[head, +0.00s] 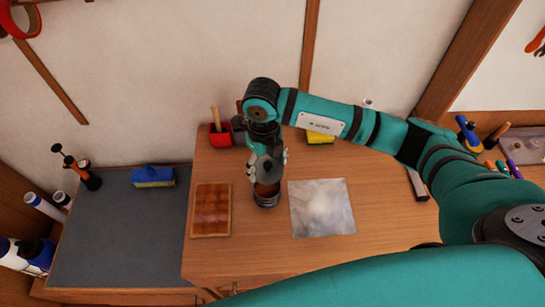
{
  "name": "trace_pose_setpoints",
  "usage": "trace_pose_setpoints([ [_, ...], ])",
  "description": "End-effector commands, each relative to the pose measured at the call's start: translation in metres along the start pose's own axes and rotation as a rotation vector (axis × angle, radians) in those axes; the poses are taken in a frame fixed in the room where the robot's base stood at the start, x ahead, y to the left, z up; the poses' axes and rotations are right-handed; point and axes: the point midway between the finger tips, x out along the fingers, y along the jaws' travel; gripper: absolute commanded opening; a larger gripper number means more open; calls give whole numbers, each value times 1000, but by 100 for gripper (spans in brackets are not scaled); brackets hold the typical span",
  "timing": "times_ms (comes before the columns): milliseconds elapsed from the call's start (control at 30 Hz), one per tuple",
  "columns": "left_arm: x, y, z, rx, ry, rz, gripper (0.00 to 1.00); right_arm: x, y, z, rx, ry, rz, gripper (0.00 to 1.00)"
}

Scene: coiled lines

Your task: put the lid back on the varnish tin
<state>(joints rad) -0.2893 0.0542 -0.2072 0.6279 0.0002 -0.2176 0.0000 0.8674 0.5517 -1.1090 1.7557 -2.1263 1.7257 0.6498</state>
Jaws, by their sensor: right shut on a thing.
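The varnish tin (266,201) is a small dark round tin on the wooden bench top, between a brown tile-like panel and a pale square sheet. An orange-brown patch shows inside its near rim. My right gripper (268,170) points down right over the tin, with its fingers on either side of a small dark thing. This appears to be the lid, mostly hidden by the fingers. The gripper covers the far part of the tin, and I cannot tell whether the lid touches the rim. My left gripper is not in view.
The brown panel (211,210) lies left of the tin and the pale sheet (322,208) lies right. A red container (220,135) with a brush and a yellow block (320,137) stand behind. A blue-and-yellow brush (153,176) lies on the lower grey surface (120,245).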

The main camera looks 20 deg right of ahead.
Motion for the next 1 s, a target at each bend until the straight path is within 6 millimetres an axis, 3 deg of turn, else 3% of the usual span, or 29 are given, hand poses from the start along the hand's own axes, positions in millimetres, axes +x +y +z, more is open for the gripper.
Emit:
trace_pose_setpoints([
  [100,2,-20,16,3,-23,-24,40,5,0,0,0,1,0,53],
  [300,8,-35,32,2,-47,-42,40,18,0,0,1,1,-1,53],
  [467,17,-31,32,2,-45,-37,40,34,0,0,2,3,-1,53],
  [700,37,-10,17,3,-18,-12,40,58,0,1,1,0,-1,53],
  [1000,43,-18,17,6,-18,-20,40,64,-1,2,1,0,-1,53],
])
